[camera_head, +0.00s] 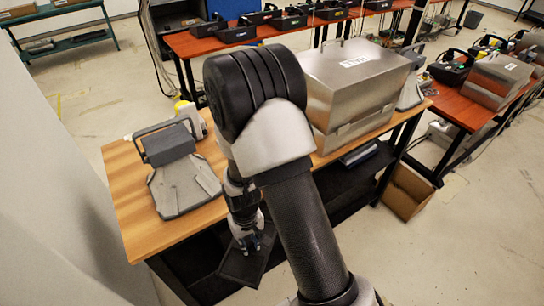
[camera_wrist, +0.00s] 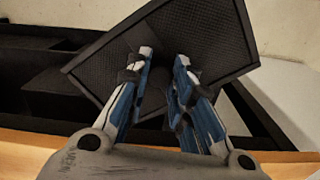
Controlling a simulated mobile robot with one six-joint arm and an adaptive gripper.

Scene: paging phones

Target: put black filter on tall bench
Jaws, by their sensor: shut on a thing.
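The black filter, a flat dark square panel (camera_wrist: 215,38), fills the upper middle of the wrist view and is tilted. My gripper (camera_wrist: 165,62) is shut on it, with its two blue-and-white fingers at a knob-like part near the panel's middle. In the head view my gripper (camera_head: 250,243) hangs low with the filter (camera_head: 238,268) at the near side of a bench with an orange wood top (camera_head: 130,205). The filter is below the level of that top, in front of its dark lower shelf. My arm hides part of the bench.
A grey phone-like device (camera_head: 180,170) stands on the left of the bench top and a large metal box (camera_head: 355,80) on its right. A cardboard box (camera_head: 408,190) sits on the floor. Red tables (camera_head: 215,48) stand behind. Bare wood shows at the top's left front.

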